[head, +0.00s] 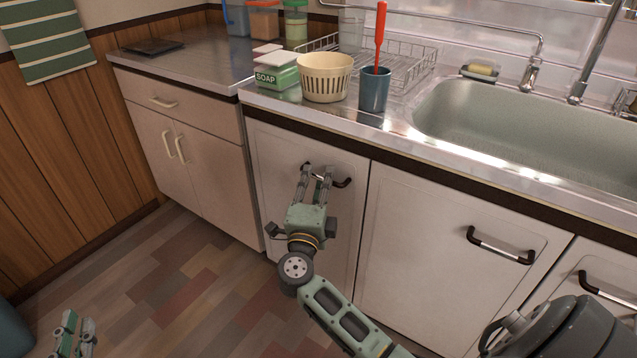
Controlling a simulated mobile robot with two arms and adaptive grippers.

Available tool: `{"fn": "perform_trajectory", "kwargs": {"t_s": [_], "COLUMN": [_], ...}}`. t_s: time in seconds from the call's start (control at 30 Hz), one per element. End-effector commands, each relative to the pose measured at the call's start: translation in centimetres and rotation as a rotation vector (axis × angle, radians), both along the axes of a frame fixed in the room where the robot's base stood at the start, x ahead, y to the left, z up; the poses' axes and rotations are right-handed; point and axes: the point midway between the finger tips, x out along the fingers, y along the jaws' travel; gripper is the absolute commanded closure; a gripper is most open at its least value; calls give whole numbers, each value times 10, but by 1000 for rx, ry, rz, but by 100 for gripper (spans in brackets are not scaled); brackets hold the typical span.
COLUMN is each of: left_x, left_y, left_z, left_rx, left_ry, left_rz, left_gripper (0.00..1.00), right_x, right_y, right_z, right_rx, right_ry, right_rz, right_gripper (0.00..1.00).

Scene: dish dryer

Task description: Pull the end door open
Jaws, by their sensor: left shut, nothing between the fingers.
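The end door (275,150) is a pale cabinet panel under the left end of the sink counter, and it looks closed. Its dark-ended bar handle (343,183) is near the top, partly hidden by my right gripper. My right gripper (316,172) is in front of this door with its fingers at the handle. The fingers are apart, and I cannot tell whether they touch the bar. My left gripper (75,322) is low at the bottom left, over the floor, shut and empty, far from the door.
Another door (430,245) with a bar handle (500,246) is to the right. A lower cabinet (205,180) stands to the left. A soap box (277,75), basket (325,80) and blue cup (374,92) stand near the counter edge. The floor (170,300) before the cabinets is clear.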

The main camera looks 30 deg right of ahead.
Motion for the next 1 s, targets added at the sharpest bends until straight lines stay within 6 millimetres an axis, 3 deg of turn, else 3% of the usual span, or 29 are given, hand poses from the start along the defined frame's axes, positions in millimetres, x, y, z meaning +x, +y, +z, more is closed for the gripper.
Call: {"fn": "perform_trajectory", "kwargs": {"t_s": [0.3, 1.0], "left_x": [0, 1], "left_y": [0, -1], "left_z": [0, 7], "left_rx": [0, -11], "left_ry": [0, -43], "left_rz": [0, -1], "left_gripper": [100, 100], "right_x": [0, 5], "right_y": [0, 3], "right_z": [0, -2], "right_rx": [0, -1], "right_ry": [0, 3], "right_rz": [0, -7], "right_gripper": [100, 100]}}
